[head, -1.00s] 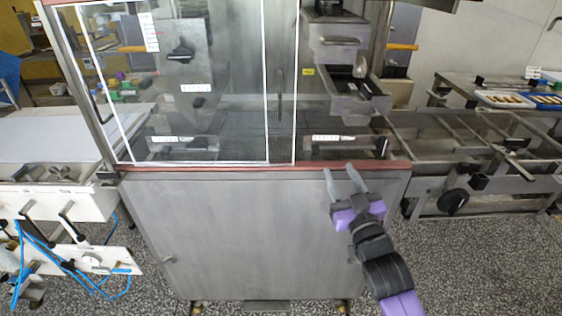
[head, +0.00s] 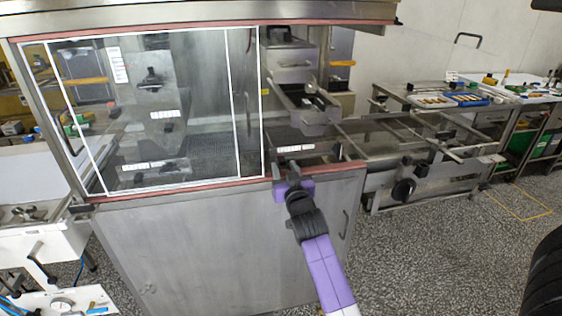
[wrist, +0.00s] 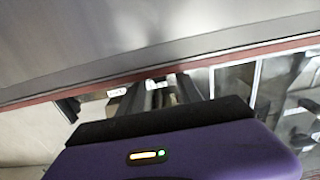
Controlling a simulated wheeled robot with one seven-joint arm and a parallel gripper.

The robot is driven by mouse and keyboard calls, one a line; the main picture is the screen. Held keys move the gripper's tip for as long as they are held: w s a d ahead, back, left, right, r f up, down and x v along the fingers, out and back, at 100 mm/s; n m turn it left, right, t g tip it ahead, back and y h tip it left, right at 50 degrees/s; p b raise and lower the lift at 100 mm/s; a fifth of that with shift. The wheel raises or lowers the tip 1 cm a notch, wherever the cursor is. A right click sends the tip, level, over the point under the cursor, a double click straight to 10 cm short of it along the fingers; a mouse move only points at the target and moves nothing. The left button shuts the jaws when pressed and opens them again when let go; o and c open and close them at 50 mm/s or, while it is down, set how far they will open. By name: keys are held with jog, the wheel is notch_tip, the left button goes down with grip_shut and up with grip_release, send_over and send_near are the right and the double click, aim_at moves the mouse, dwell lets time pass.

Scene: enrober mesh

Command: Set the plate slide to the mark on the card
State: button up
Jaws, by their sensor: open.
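A dark slide bar with a white scale strip (head: 295,149) sits low inside the machine's open right bay. A similar scale strip (head: 150,165) is low behind the glass at left, and another (head: 165,114) is under a dark knob. I cannot tell which is the plate slide. A white card (head: 117,65) hangs at the upper left; its mark is too small to read. My gripper (head: 286,168) is open and empty at the red front edge, just below the right strip. The wrist view shows its fingers (wrist: 168,90) across that edge and a white strip (wrist: 117,92) beside them.
A glass panel framed in white (head: 200,110) covers the left bays; the right bay is open. A red-edged sill (head: 220,184) runs along the front. A metal chute (head: 300,98) hangs above the right bay. A conveyor frame (head: 425,140) extends right.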

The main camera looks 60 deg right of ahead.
aim_at(283, 164)
jog(key=shift+x, duration=1.7)
grip_shut()
